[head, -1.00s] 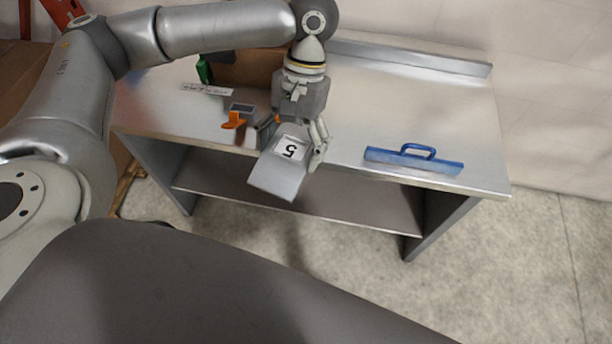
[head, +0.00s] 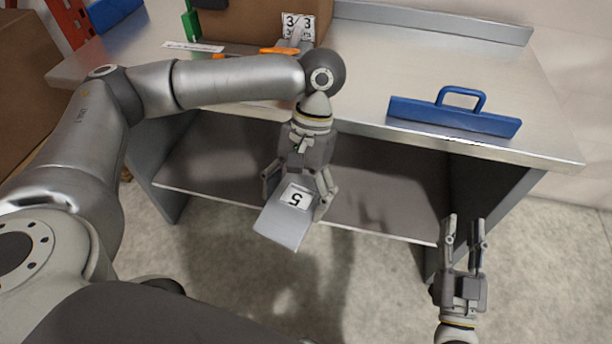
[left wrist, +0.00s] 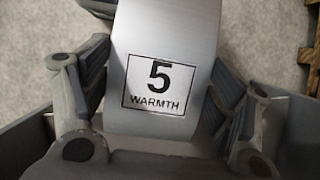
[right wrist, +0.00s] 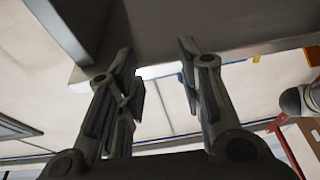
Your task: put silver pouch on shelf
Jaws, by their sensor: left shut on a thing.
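The silver pouch (head: 285,222), with a white label reading 5, is held by my left gripper (head: 297,195) in front of the bench. The left wrist view shows the pouch (left wrist: 165,40) between the two fingers, its label reading "5 WARMTH". The lower shelf (head: 230,177) of the metal bench lies behind the pouch, under the bench top. The shelf is partly hidden by my left arm and gripper. My right gripper (head: 463,232) is open and empty, in front of the bench's right end; its parted fingers also show in the right wrist view (right wrist: 160,85).
On the bench top (head: 400,60) lies a blue handled tool (head: 455,117) near the front edge. A cardboard box (head: 250,22), a green item (head: 190,22) and an orange item (head: 280,50) are at the left. A bench leg panel (head: 500,205) closes the right end.

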